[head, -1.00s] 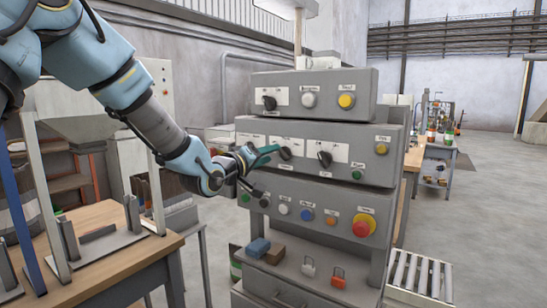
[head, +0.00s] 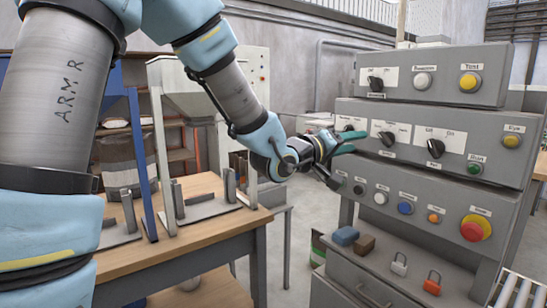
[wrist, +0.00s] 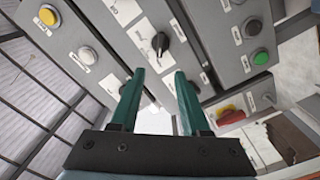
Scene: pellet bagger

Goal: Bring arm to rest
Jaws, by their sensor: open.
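My arm reaches in from the left in the head view, with my gripper (head: 350,142) at the left end of the grey control panel (head: 450,122). In the wrist view my gripper (wrist: 158,82) has its two green fingers apart and nothing between them. A black rotary knob (wrist: 160,42) on the panel shows just beyond the fingertips. In the head view one black knob (head: 387,138) is close to the right of the fingers. I cannot tell whether a finger touches the panel.
A wooden table (head: 200,225) with metal fixtures stands at the left. Below the panel, a shelf holds a blue block (head: 345,236), a brown block (head: 365,244) and a red padlock (head: 432,282). A roller conveyor (head: 520,290) is at the lower right. Floor shows between table and panel.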

